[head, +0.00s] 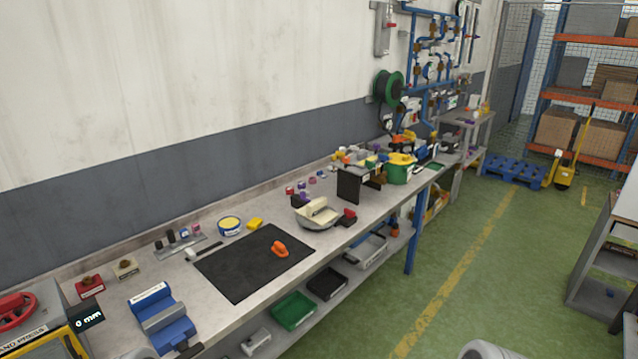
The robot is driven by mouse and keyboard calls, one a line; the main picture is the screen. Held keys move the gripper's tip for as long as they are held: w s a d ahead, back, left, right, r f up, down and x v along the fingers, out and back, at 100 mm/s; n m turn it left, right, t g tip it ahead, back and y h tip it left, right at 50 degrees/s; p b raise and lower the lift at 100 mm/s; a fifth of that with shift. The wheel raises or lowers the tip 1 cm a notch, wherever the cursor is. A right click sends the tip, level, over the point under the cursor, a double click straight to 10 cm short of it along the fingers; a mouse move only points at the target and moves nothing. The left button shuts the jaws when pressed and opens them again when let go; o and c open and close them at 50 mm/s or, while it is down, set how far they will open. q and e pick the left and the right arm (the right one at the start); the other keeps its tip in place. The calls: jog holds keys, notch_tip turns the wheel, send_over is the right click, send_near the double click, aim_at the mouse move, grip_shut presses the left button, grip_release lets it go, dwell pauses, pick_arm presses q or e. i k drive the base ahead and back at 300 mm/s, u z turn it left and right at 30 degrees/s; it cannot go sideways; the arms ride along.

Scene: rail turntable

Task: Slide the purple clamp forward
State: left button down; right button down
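Small purple pieces show in the head view, but they are too small to tell which is the purple clamp. A smaller purple piece (312,181) lies near the wall, among red and blue ones. Neither of my grippers is in view.
A black mat (240,270) with an orange object (279,249) lies on the near bench. A blue vise (162,318) stands at the front left. A green pot (399,168) and a dark upright panel (349,186) stand farther back. The green floor right of the bench is mostly clear.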

aim_at(303, 197)
jog(key=z, duration=1.35)
jog(key=i, duration=5.1)
jog(key=u, duration=3.75)
